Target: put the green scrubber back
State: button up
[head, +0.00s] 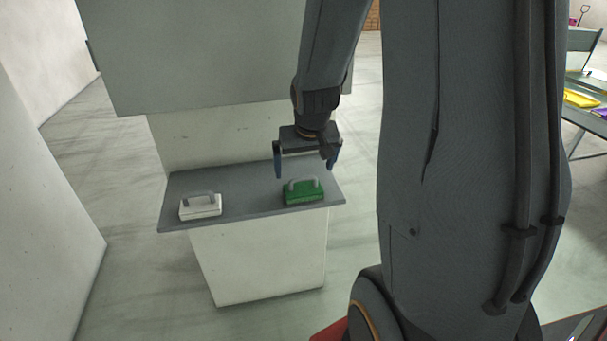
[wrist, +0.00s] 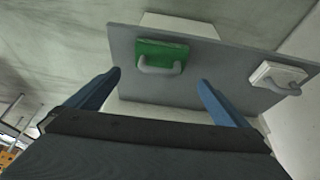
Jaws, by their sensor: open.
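The green scrubber (head: 303,193), a green block with a grey handle, sits on the right part of a grey shelf top (head: 243,203). It also shows in the wrist view (wrist: 161,56), between and beyond the fingertips. My gripper (head: 307,172) is open and empty, just above and behind the scrubber in the head view. Its blue fingers also show in the wrist view (wrist: 160,76), spread wider than the scrubber. They appear apart from it.
A white scrubber (head: 200,206) with a grey handle sits on the left part of the same shelf. A grey-green panel (head: 210,55) rises behind the shelf. A table with yellow and purple items (head: 580,98) stands at the far right. The floor left of the shelf is clear.

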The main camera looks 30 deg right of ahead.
jog(key=s+a+n+g+y, duration=0.1)
jog(key=s+a+n+g, duration=0.1)
jog(key=s+a, duration=1)
jog(key=shift+s+a+n+b, duration=0.25)
jog(key=shift+a+n+b, duration=0.25)
jog(key=shift+a, duration=0.6)
jog(key=shift+f, duration=0.1)
jog(key=shift+g, duration=0.5)
notch_tip(320, 180, down, 5)
jog(key=b, duration=0.4)
jog(key=shift+f+b, duration=0.1)
jog(key=shift+b, duration=0.2)
